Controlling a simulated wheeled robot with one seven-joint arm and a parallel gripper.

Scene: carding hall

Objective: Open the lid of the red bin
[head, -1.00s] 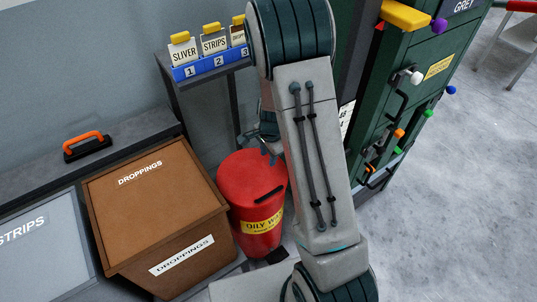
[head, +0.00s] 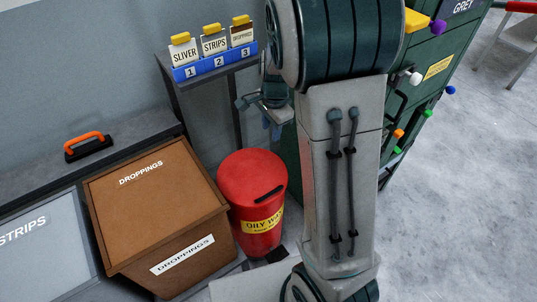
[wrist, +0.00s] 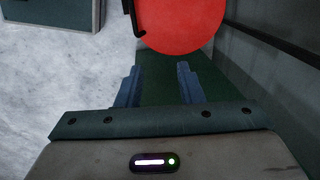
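The red bin (head: 255,220) stands on the floor in the middle of the head view, with a yellow "OILY WA..." label. Its round red lid (head: 250,172) is shut, with a dark handle (head: 270,192) on the side near the robot. In the wrist view the lid (wrist: 182,22) fills the top, and its black handle (wrist: 133,18) shows at the lid's left edge. My gripper (wrist: 158,84) is open and empty, apart from the lid. In the head view it is behind the bin, partly hidden by my arm.
A brown droppings bin (head: 150,220) stands close left of the red bin. A shelf (head: 212,75) with a blue card rack (head: 215,62) is behind it. A green cabinet (head: 432,90) with coloured knobs stands at right. Open floor (head: 460,200) lies further right.

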